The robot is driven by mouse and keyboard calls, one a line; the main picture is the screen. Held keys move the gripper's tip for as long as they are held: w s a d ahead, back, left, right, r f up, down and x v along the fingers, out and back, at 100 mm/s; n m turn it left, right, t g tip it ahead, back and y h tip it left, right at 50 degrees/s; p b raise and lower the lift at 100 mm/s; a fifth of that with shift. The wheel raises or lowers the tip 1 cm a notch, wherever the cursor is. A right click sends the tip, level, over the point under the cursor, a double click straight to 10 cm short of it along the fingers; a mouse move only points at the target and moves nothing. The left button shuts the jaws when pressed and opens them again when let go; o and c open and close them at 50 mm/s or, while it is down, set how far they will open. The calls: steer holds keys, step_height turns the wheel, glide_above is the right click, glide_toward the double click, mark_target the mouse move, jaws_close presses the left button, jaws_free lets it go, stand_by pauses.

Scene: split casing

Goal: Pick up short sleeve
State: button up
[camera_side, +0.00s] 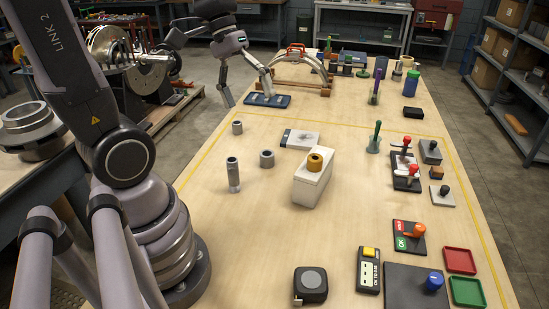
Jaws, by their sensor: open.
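Two short grey metal sleeves stand upright on the wooden table, one farther back (237,127) and one slightly wider and nearer (267,159). I cannot tell which one the task means. A taller grey metal cylinder (233,174) stands upright to the left of the nearer one. My gripper (248,98) is open, its fingers spread wide, behind these parts near the table's left edge. It appears empty and apart from the sleeves.
A white block (311,186) with a brass-coloured ring (315,160) on top stands right of the sleeves. A flat grey-white plate (300,139) lies behind it. A tape measure (310,284) is in front.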

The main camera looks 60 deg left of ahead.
steer(key=w+a+f+n+t+h, duration=0.25)
steer(key=w+f+n+h, duration=0.25)
steer(key=w+n, duration=0.3)
steer(key=n+t+y, duration=0.3)
steer(key=n+t, duration=0.6)
steer(key=n, duration=0.6)
glide_above(261, 156)
steer(key=d, duration=0.6)
step_height(261, 156, down, 17)
steer(key=s+a+f+n+y, duration=0.1)
steer(key=a+f+n, duration=0.1)
steer(key=f, duration=0.1)
steer(key=s+a+f+n+y, duration=0.1)
steer(key=a+f+n+y, duration=0.1)
steer(key=f, duration=0.1)
steer(key=s+a+f+n+y, duration=0.1)
steer(key=s+a+f+y, duration=0.1)
steer(key=f, duration=0.2)
steer(key=shift+a+n, duration=0.25)
steer(key=shift+n, duration=0.15)
steer(key=shift+w+f+y, duration=0.2)
steer(key=shift+y, duration=0.1)
steer(key=x, duration=0.6)
steer(key=shift+w+a+f, duration=0.2)
steer(key=shift+w, duration=0.1)
steer(key=shift+t, duration=0.25)
steer(key=c, duration=1.3)
